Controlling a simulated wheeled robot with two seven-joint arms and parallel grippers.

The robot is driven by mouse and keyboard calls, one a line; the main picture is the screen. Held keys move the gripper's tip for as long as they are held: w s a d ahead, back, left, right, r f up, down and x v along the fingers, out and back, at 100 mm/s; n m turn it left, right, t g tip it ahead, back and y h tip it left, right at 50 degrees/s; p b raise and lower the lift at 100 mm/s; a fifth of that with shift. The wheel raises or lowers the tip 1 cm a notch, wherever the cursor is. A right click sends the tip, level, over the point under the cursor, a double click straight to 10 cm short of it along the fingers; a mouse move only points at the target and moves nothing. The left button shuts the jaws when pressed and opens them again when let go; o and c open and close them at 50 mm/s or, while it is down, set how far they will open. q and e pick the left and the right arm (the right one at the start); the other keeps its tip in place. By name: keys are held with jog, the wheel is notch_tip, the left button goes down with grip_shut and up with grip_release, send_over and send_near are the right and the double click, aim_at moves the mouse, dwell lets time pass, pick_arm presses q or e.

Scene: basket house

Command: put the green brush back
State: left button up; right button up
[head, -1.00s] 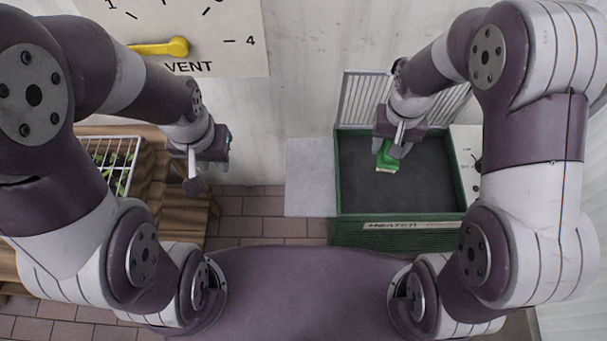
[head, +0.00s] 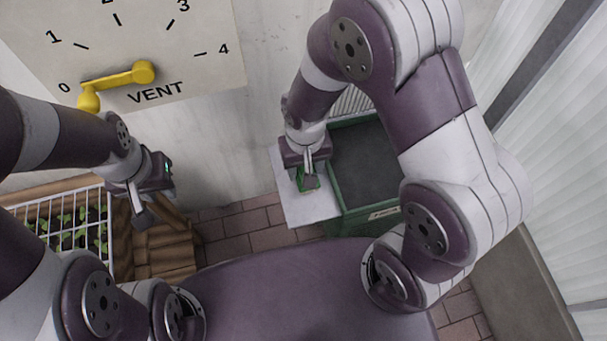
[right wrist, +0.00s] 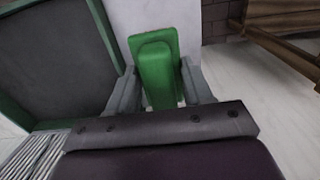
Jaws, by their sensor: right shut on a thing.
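The green brush (head: 308,181) is in my right gripper (head: 309,172), over the pale slab (head: 290,208) to the left of the green heater box. The right wrist view shows the brush's green back (right wrist: 156,68) between the two grey fingers of the gripper (right wrist: 160,90). Its underside is hidden there. I cannot tell whether the brush touches the slab. My left gripper (head: 146,214) hangs over the wooden steps at left, well away from the brush. Its fingers overlap, so its opening is unclear.
The heater box (head: 352,222) has a dark top and green rim. A vent dial with a yellow lever (head: 120,77) is on the back wall. A white wire rack (head: 107,212) covers seedlings at left. Brick floor (head: 240,240) lies between the steps and slab.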

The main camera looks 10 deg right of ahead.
notch_tip(320, 180, down, 4)
jog(key=shift+r+b, duration=0.1)
jog(key=shift+b, duration=0.35)
jog(key=shift+w, duration=0.1)
jog(key=shift+f, duration=0.25)
jog(key=o, duration=1.1)
